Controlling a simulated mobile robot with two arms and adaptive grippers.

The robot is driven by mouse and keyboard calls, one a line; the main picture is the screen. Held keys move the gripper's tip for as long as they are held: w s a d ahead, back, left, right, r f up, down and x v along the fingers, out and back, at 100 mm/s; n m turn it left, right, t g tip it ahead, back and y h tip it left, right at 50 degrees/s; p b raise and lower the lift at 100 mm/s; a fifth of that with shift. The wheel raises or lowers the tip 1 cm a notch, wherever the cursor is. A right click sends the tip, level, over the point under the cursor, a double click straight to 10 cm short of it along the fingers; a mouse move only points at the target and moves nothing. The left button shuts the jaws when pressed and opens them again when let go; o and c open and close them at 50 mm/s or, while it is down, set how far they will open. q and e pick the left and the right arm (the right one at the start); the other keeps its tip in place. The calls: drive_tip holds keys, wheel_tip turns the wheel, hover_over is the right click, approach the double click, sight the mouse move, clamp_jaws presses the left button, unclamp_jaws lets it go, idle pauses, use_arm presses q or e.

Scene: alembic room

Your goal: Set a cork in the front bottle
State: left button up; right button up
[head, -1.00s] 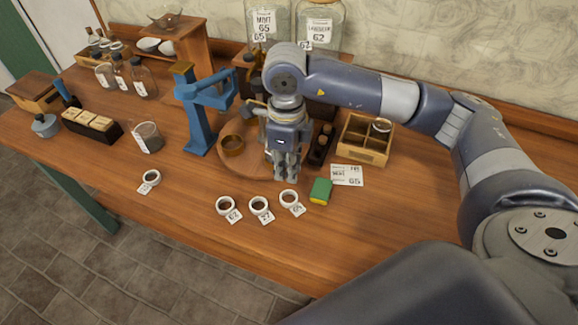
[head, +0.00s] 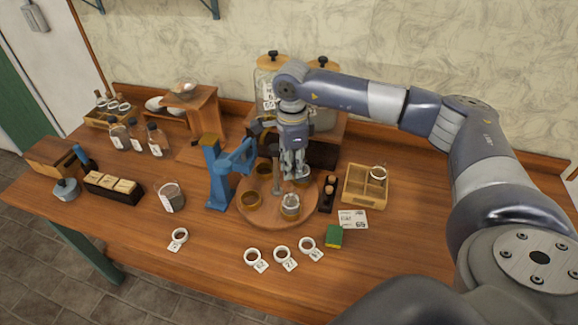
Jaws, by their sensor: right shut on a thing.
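A round wooden turntable (head: 268,216) stands mid-table. On its near side is a small clear glass bottle (head: 290,208), the front one, upright. I cannot tell what is in its mouth. My right gripper (head: 295,176) points down over the turntable, just behind and above this bottle in the picture. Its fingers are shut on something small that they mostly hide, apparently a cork. A dark rack (head: 327,206) with light brown corks (head: 330,188) stands right of the turntable. My left gripper is not in view.
A blue lever stand (head: 218,180) rises left of the turntable. A wooden compartment box (head: 365,196), a card (head: 352,219) and a green-yellow block (head: 334,236) are to the right. White rings with tags (head: 282,254) lie in front. The table's right side is clear.

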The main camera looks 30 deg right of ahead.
sight(291, 202)
drive_tip(key=shift+f+b, duration=0.3)
drive_tip(key=shift+f, duration=0.3)
drive_tip(key=shift+f+b, duration=0.5)
drive_tip(key=shift+f, duration=0.35)
drive_tip(key=shift+f+b, duration=0.3)
drive_tip(key=shift+f, duration=0.35)
drive_tip(key=shift+f+b, duration=1)
drive_tip(key=shift+b, duration=0.3)
idle(0.6)
idle(0.3)
drive_tip(key=o, duration=1.1)
